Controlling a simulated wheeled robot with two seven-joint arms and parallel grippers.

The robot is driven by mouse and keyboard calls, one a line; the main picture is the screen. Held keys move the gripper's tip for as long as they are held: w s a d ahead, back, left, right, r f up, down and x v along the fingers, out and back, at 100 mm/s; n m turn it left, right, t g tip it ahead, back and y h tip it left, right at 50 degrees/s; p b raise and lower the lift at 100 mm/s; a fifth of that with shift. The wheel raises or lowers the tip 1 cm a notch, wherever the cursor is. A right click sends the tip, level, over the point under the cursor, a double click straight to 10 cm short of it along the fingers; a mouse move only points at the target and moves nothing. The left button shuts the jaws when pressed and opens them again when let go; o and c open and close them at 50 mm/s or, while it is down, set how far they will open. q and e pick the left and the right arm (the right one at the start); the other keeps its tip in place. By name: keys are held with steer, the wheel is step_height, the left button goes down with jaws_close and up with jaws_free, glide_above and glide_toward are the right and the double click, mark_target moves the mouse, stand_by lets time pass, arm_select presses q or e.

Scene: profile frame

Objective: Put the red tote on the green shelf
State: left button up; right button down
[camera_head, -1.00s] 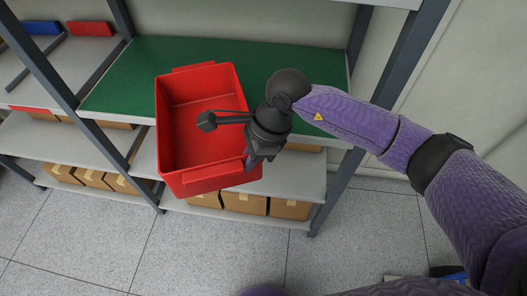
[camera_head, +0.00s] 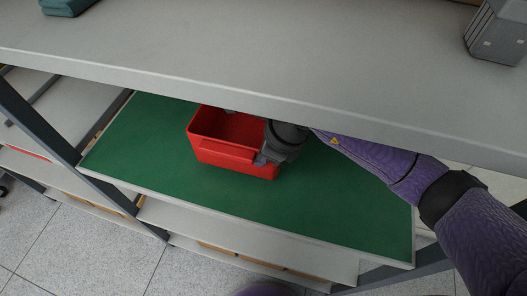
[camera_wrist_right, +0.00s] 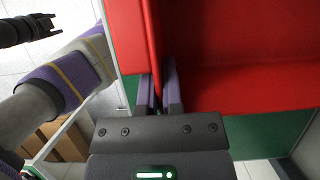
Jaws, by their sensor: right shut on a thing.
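The red tote (camera_head: 235,154) is upright over the green shelf (camera_head: 330,215), well inside its front edge. I cannot tell whether its base touches the surface. My right gripper (camera_head: 264,158) is shut on the tote's wall at its right side. In the right wrist view, the fingers (camera_wrist_right: 159,88) pinch the red tote's wall (camera_wrist_right: 240,88) between them. The upper shelf hides the tote's back part in the head view. My left gripper (camera_wrist_right: 50,25) shows only in the right wrist view, at the top left, apart from the tote, with its fingers open and empty.
A grey upper shelf (camera_head: 250,70) overhangs the green one, close above my right arm. It carries a teal item (camera_head: 66,6) and a grey container (camera_head: 498,32). Dark posts (camera_head: 38,112) frame the bay. Green surface is free left and right of the tote.

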arm_select(q)
steer(key=f+b, duration=0.1)
steer(key=s+f+b, duration=0.1)
steer(key=shift+f, duration=0.3)
arm_select(e)
step_height(320, 180, down, 2)
steer(key=shift+s+f, duration=0.15)
steer(key=shift+f, duration=0.1)
arm_select(q)
steer(key=shift+s+a+f+b, duration=0.15)
steer(key=shift+f+b, duration=0.35)
steer(key=shift+b, duration=0.25)
arm_select(e)
steer(key=shift+f, duration=0.6)
steer(key=c, duration=0.7)
jaws_free()
